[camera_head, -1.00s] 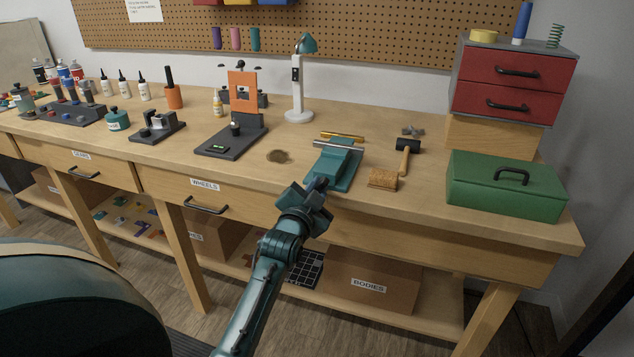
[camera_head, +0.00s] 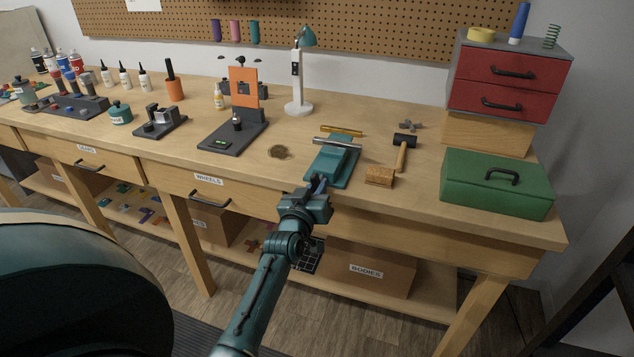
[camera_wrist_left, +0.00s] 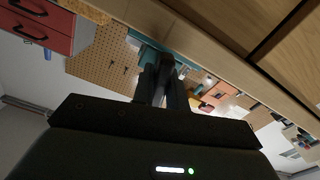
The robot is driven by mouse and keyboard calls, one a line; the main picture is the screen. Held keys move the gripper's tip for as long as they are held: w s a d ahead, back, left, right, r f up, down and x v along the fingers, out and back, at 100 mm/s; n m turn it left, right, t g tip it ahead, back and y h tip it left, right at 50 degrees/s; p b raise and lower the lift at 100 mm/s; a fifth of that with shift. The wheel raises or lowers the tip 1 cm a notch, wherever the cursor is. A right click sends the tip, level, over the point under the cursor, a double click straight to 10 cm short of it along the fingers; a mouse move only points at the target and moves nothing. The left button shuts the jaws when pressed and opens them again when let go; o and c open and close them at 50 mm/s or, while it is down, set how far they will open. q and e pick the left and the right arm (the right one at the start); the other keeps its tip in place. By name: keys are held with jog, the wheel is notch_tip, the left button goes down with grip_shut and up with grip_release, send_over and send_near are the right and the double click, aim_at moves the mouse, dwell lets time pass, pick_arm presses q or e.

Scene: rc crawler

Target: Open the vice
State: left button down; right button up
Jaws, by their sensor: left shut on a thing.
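The teal vice (camera_head: 331,166) sits at the front edge of the workbench, with a silver bar and a gold bar across its far end. My left gripper (camera_head: 319,184) is at the vice's near end, at the bench edge. It is shut on the vice handle, which the fingers mostly hide. In the left wrist view, the dark fingers (camera_wrist_left: 164,80) are close together in front of the teal vice body (camera_wrist_left: 151,50). My right gripper is not in view.
A mallet (camera_head: 403,150) and a wooden block (camera_head: 380,176) lie right of the vice. A green toolbox (camera_head: 497,184) stands further right. A round brown piece (camera_head: 279,152) and a dark stand with an orange plate (camera_head: 243,88) are to the left. The bench edge is below the vice.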

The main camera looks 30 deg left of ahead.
pick_arm(q)
jog(key=shift+n, duration=1)
jog(key=n+p, duration=0.1)
jog(key=n, duration=0.1)
jog(key=shift+n, duration=0.4)
jog(key=n, duration=0.3)
jog(key=shift+n+p, duration=0.3)
jog(key=shift+p, duration=0.05)
jog(key=n, duration=0.6)
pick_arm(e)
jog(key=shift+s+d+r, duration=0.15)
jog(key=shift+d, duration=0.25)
pick_arm(q)
jog(key=shift+n, duration=0.4)
jog(key=c, duration=1.7)
grip_release()
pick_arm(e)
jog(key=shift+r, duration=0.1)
